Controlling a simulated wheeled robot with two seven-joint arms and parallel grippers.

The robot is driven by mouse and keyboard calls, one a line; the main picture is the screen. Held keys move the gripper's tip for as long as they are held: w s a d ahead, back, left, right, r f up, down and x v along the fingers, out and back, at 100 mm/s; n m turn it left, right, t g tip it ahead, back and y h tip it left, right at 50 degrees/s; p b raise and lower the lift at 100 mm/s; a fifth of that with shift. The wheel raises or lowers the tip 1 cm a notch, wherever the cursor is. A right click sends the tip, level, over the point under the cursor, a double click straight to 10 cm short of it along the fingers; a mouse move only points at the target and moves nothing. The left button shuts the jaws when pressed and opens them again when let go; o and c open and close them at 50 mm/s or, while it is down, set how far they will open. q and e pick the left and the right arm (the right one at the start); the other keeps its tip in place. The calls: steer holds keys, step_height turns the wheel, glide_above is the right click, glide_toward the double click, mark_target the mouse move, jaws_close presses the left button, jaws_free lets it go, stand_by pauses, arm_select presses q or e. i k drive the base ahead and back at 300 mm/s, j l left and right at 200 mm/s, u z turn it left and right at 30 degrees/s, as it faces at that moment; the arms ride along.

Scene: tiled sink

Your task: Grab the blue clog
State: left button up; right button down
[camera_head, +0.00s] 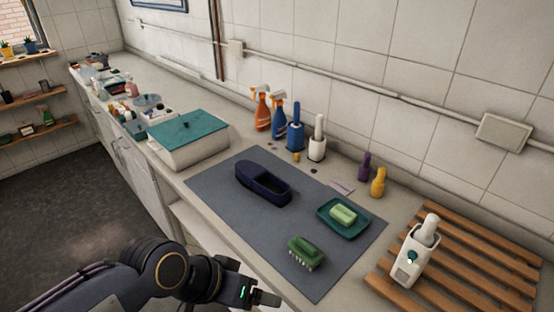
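The dark blue clog (250,175) lies on the grey mat (225,195) on the counter, with its open side up. Nothing touches it but the mat. My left gripper (264,298) is low in the view, in front of the counter's near edge and well short of the clog. It looks empty, but its fingers are too small and dark to tell whether they are open or shut. My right gripper is not in view.
A green brush (306,252) and a teal soap dish (357,225) with green soap lie on the mat. Spray bottles (278,118) and toilet brushes stand behind the mat. A teal-lidded box (190,150) stands left, a wooden rack (480,250) right.

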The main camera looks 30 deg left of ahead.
mark_target(253, 175)
steer(key=j+u, duration=0.15)
steer(key=u, duration=0.3)
steer(key=k+j+u, duration=0.1)
steer(key=u, duration=0.4)
steer(key=j, duration=0.1)
